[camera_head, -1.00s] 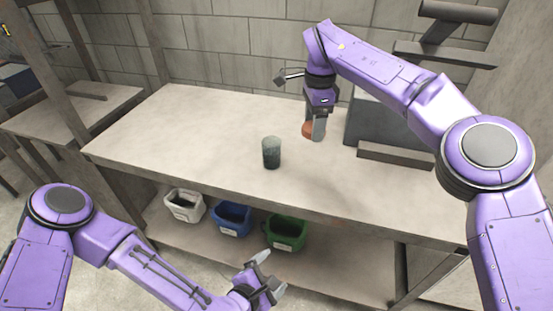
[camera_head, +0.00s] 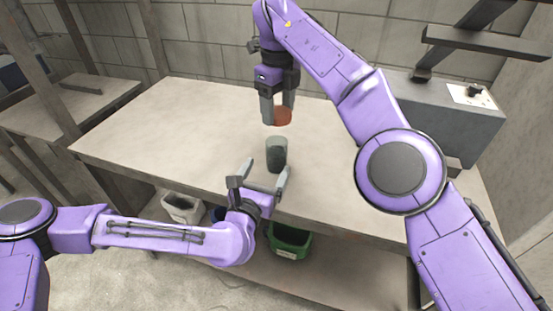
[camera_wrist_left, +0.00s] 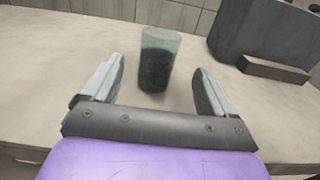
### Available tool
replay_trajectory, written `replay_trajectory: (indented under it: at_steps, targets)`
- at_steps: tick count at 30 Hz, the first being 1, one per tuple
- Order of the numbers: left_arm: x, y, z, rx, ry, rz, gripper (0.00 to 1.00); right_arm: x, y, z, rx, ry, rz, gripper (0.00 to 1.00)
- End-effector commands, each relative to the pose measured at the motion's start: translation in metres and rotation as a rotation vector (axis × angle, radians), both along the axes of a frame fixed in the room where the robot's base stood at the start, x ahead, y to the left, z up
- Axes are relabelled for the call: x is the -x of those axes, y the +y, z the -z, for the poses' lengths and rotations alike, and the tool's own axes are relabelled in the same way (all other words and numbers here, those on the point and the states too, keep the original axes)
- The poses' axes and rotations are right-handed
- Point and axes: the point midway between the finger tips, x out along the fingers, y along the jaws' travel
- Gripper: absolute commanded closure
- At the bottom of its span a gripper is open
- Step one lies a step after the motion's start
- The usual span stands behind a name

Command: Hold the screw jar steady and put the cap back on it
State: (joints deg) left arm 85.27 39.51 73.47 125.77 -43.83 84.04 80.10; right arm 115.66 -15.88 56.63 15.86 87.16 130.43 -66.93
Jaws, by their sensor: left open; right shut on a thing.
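The screw jar (camera_head: 276,155) is a dark, greyish-green see-through cylinder standing upright near the table's front edge. It also shows in the left wrist view (camera_wrist_left: 158,62), beyond and between my left fingers. My left gripper (camera_head: 265,177) is open and empty, just in front of the jar, with its fingers pointing at it; in the left wrist view it (camera_wrist_left: 158,85) spans wider than the jar. The reddish-orange cap (camera_head: 283,117) is held by my right gripper (camera_head: 278,108), which is shut on it above and behind the jar. The cap is apart from the jar.
The pale table (camera_head: 170,120) is mostly bare on its left side. A grey box (camera_head: 440,115) stands at the right, with a dark bar beside it in the left wrist view (camera_wrist_left: 273,70). A white bin (camera_head: 182,207) and a green bin (camera_head: 290,242) sit on the shelf below.

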Motion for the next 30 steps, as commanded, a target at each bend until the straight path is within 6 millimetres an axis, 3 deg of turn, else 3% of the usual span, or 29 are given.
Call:
replay_trajectory:
  at_steps: [15,21,28,29,30]
  targets:
    - [-0.089,-0.028,0.001,0.0,0.001,-0.004,0.13,0.001,0.004,0.0,-0.004,0.0,-0.007,0.68]
    - [-0.101,-0.031,0.001,-0.001,0.002,-0.004,0.13,0.001,0.004,0.0,-0.003,-0.001,-0.007,0.68]
    - [-0.101,-0.031,0.001,-0.001,0.002,-0.004,0.13,0.001,0.004,0.0,-0.003,-0.001,-0.008,0.68]
    - [-0.101,-0.031,0.001,-0.001,0.002,-0.003,0.16,0.001,0.004,0.0,-0.003,-0.001,-0.008,0.68]
    - [-0.101,-0.031,0.001,-0.001,0.002,-0.003,0.29,0.001,0.004,0.0,-0.003,-0.001,-0.008,0.68]
